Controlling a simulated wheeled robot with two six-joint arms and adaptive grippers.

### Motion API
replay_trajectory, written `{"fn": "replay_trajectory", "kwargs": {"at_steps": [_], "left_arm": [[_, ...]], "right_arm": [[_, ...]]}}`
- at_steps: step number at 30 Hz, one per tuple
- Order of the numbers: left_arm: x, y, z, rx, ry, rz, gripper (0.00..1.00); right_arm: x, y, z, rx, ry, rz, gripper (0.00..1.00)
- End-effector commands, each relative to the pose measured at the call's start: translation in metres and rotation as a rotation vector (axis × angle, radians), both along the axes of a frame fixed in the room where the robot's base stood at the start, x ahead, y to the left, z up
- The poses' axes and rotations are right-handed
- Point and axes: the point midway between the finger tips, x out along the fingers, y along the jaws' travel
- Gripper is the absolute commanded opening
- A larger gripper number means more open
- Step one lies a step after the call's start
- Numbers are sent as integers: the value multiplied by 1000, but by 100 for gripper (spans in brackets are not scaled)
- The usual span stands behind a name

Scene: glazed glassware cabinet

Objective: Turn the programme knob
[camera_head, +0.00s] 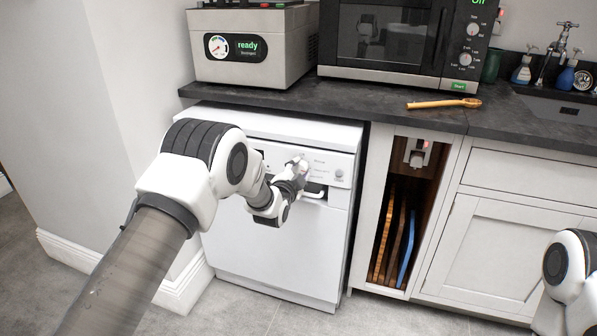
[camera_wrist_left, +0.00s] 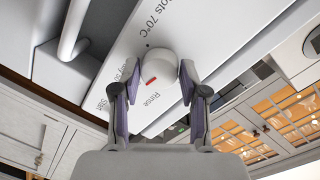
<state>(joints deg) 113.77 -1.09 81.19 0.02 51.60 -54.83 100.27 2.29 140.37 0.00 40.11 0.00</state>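The programme knob (camera_wrist_left: 158,68) is a round white knob with a red mark, on the dishwasher's white control panel. In the left wrist view printed words such as "Rinse" and "70°C" surround it. My left gripper (camera_wrist_left: 158,74) has its two fingers on either side of the knob. The fingers are apart, with narrow gaps beside the knob; contact is not clear. In the head view my left gripper (camera_head: 301,168) is at the front panel of the white dishwasher (camera_head: 285,250) and hides the knob. My right gripper is out of view.
The dishwasher's handle (camera_wrist_left: 72,30) is close to the left gripper. A dark worktop (camera_head: 340,105) overhangs the panel, with a wooden spoon (camera_head: 445,103) on it. An open rack of boards (camera_head: 395,240) is to the right. My right arm (camera_head: 568,280) is at lower right.

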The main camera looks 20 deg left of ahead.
Motion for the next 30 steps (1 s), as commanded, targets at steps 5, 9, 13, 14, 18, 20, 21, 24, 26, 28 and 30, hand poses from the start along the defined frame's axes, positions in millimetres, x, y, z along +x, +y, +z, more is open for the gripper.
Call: {"fn": "replay_trajectory", "kwargs": {"at_steps": [5, 9, 13, 14, 18, 20, 21, 24, 26, 28, 30], "left_arm": [[0, 0, 0, 0, 0, 0, 65], [0, 0, 0, -1, 0, 0, 65], [-7, 0, 0, -1, 2, 0, 65], [-10, 0, 1, -1, 1, 0, 65], [-38, 1, 4, -1, 4, 0, 65], [-55, 1, 5, 0, 4, 0, 65], [-66, 1, 7, 0, 4, 0, 65], [-90, 1, 9, 0, 2, 0, 65], [-102, 2, 10, 0, 2, 0, 65], [-112, 2, 11, 0, 1, 0, 65], [-117, 2, 12, 0, 1, 0, 65]], "right_arm": [[0, 0, 0, 0, 0, 0, 0], [0, 0, 0, 0, 0, 0, 0], [0, 0, 0, 0, 0, 0, 0], [0, 0, 0, 0, 0, 0, 0], [0, 0, 0, 0, 0, 0, 0], [0, 0, 0, 0, 0, 0, 0], [0, 0, 0, 0, 0, 0, 0], [0, 0, 0, 0, 0, 0, 0], [0, 0, 0, 0, 0, 0, 0], [0, 0, 0, 0, 0, 0, 0], [0, 0, 0, 0, 0, 0, 0]]}}
